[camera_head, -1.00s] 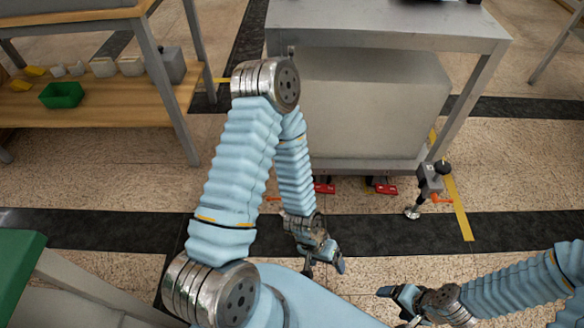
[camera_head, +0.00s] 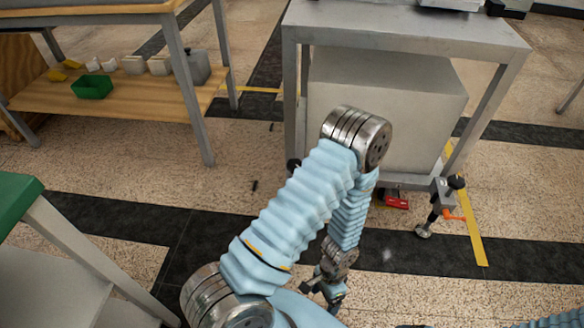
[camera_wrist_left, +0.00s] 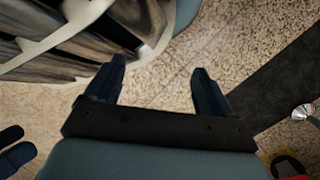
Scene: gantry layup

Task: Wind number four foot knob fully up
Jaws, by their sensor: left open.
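A levelling foot with a black knob (camera_head: 457,182) on a grey bracket stands at the right front leg of the grey metal table. Its round foot pad (camera_head: 423,231) is at the floor and an orange lever (camera_head: 455,217) sticks out to the right. I cannot read a number on it. Another dark knob (camera_head: 293,165) shows at the left leg, partly behind my arm. My left gripper (camera_head: 322,296) is low, left of and nearer than the right foot, apart from it. In the left wrist view its jaws (camera_wrist_left: 158,78) are open and empty; a metal foot pad (camera_wrist_left: 302,112) shows at right.
A red caster pedal (camera_head: 396,201) sits under the table (camera_head: 400,28). A wooden shelf bench (camera_head: 150,95) with a green bin (camera_head: 92,87) stands at left. A green-topped table (camera_head: 18,200) is at near left. The floor before the table is open.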

